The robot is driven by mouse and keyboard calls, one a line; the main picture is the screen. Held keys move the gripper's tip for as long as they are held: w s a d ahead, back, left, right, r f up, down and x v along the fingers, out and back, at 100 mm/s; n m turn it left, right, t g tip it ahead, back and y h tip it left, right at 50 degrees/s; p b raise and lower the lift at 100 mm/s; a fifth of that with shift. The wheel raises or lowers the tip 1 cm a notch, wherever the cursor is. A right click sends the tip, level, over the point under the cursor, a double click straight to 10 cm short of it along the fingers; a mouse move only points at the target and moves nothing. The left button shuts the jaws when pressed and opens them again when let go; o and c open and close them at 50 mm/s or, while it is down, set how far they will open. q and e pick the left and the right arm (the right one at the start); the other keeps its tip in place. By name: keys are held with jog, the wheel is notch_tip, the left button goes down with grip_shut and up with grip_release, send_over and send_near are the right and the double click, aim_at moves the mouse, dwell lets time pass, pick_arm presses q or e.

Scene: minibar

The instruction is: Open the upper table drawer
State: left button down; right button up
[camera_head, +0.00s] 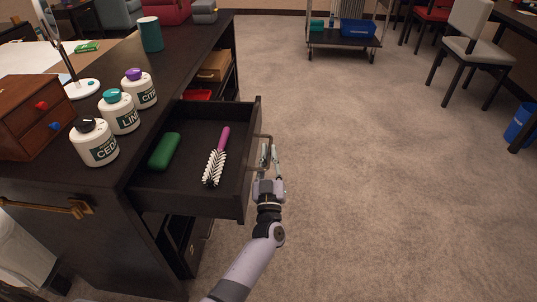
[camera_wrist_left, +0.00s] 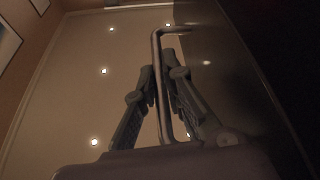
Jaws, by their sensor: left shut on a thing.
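The upper table drawer (camera_head: 190,195) is pulled well out of the dark table (camera_head: 185,68) in the head view. A green case (camera_head: 164,151) and a brush (camera_head: 215,165) with a pink handle and white bristles lie in it. My left gripper (camera_head: 269,160) is at the outer side of the drawer front, shut on the drawer's metal handle (camera_head: 266,138). In the left wrist view the handle (camera_wrist_left: 158,75) runs between the fingers of my left gripper (camera_wrist_left: 163,75). My right gripper is not in view.
Several bottles, among them one with a black cap (camera_head: 96,143), a small wooden chest (camera_head: 35,115) and a green cup (camera_head: 150,35) stand on the tabletop. The carpet (camera_head: 390,180) to the right is clear. A cart (camera_head: 345,40) stands farther back.

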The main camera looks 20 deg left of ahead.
pick_arm(q)
jog(key=shift+f, duration=0.1)
jog(key=c, duration=1.7)
grip_release()
jog(key=shift+s, duration=0.1)
jog(key=v, duration=1.1)
jog(key=shift+s+d+f, duration=0.1)
jog(key=shift+s, duration=0.25)
jog(key=shift+h, duration=0.3)
